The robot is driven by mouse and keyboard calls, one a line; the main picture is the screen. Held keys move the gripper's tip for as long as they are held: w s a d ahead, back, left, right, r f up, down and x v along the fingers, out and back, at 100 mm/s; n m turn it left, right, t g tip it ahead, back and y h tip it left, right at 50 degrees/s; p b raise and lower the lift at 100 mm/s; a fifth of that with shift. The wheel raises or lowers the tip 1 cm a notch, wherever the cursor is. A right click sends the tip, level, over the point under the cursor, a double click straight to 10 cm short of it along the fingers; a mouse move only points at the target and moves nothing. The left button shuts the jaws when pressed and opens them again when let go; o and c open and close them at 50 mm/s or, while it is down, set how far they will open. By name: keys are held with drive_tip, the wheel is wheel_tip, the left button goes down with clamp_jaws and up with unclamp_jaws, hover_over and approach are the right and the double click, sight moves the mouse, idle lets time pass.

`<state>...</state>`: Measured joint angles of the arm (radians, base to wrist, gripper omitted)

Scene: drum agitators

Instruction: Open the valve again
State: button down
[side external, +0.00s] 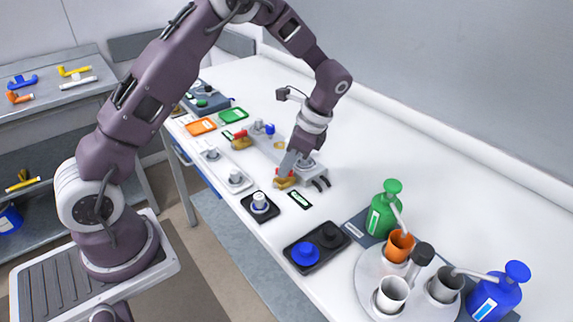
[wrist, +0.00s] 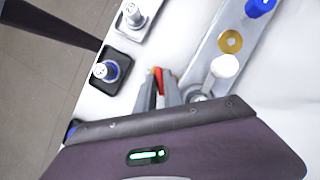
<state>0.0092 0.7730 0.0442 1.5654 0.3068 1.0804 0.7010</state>
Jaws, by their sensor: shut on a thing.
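A brass valve (side external: 284,183) with a red handle sits at the near end of a grey metal plate (side external: 316,176) on the white bench. My gripper (side external: 286,168) points down at this valve and is shut on its red handle. In the wrist view the red handle (wrist: 159,76) shows between the fingertips of my gripper (wrist: 158,88); the brass body is mostly hidden there. A second brass valve (side external: 242,143) with a red handle stands at the far end of the plate, apart from my gripper.
A white-topped knob on a black base (side external: 260,204) stands left of the valve. A black tray (side external: 318,248) with blue and black knobs is nearer. Green (side external: 384,210) and blue bottles and a round tray with cups are at right. The bench behind the plate is clear.

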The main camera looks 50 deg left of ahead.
drive_tip(key=n, duration=0.2)
drive_tip(key=n+g+h, duration=0.1)
drive_tip(key=n, duration=0.1)
drive_tip(key=shift+w+a+n, duration=0.1)
drive_tip(key=shift+w+n, duration=0.05)
drive_tip(key=shift+n, duration=0.15)
drive_tip(key=shift+a+n+h, duration=0.15)
drive_tip(key=shift+n+h, duration=1.05)
drive_tip(key=shift+n, duration=1.3)
drive_tip(key=c, duration=1.7)
unclamp_jaws()
drive_tip(key=shift+c, duration=0.2)
drive_tip(key=shift+r, duration=0.1)
